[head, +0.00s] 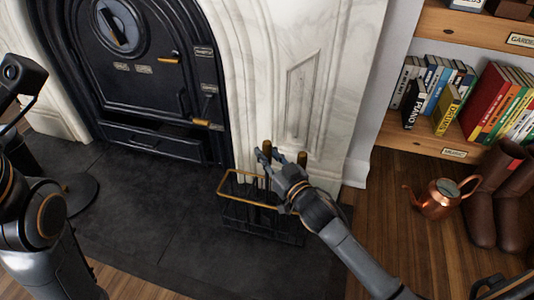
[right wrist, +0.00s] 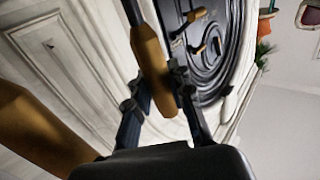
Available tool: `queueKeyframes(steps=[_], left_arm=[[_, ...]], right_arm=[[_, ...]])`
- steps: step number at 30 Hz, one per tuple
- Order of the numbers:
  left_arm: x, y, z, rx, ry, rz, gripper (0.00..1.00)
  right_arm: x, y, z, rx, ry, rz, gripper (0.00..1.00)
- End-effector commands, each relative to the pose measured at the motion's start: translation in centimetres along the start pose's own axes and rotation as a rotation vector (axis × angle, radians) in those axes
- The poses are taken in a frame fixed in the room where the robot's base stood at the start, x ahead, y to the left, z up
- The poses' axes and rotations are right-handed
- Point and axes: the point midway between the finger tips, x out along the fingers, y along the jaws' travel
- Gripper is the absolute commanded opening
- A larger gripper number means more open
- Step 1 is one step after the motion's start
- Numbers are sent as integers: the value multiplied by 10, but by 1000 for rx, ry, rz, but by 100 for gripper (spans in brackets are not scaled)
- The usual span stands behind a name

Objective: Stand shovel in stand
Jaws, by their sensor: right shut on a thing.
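The stand (head: 234,199), a dark wire frame with a brass-coloured top rim, is on the dark hearth in the head view. My right gripper (head: 268,157) is above its right part. In the right wrist view its fingers (right wrist: 157,102) are shut on a wooden handle (right wrist: 150,60) with a dark shaft. The lower end of this tool is hidden, so I cannot tell whether it is the shovel or whether it is inside the stand. A second wooden handle (head: 302,158) rises beside my gripper; a large one (right wrist: 35,130) shows at left in the wrist view. My left gripper is not visible.
The black fireplace door (head: 150,75) and marble surround (head: 300,60) stand behind the stand. At right are a copper watering can (head: 438,197), brown boots (head: 490,200) and a bookshelf (head: 430,140).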

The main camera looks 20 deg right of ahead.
Motion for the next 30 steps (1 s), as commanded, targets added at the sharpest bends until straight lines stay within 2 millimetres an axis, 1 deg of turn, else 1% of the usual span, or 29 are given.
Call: queueKeyframes(steps=[4, 5, 6, 8, 17, 20, 23, 30], left_arm=[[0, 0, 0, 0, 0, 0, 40], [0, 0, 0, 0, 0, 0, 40], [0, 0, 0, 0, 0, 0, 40], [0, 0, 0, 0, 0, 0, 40], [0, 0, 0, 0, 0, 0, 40], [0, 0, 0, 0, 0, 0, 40], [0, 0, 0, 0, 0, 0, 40], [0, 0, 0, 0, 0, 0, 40]], right_arm=[[0, 0, -2, 0, 3, -1, 0], [0, 0, -2, 0, 3, -1, 27], [0, 0, -2, 0, 3, -1, 35], [0, 0, -1, 0, 3, -1, 47], [-1, 0, 1, 1, -3, 0, 48], [-5, 0, 2, 1, -3, 0, 48], [-18, 0, 2, 2, -3, 0, 48], [-66, 0, 1, 1, -4, 0, 48]])
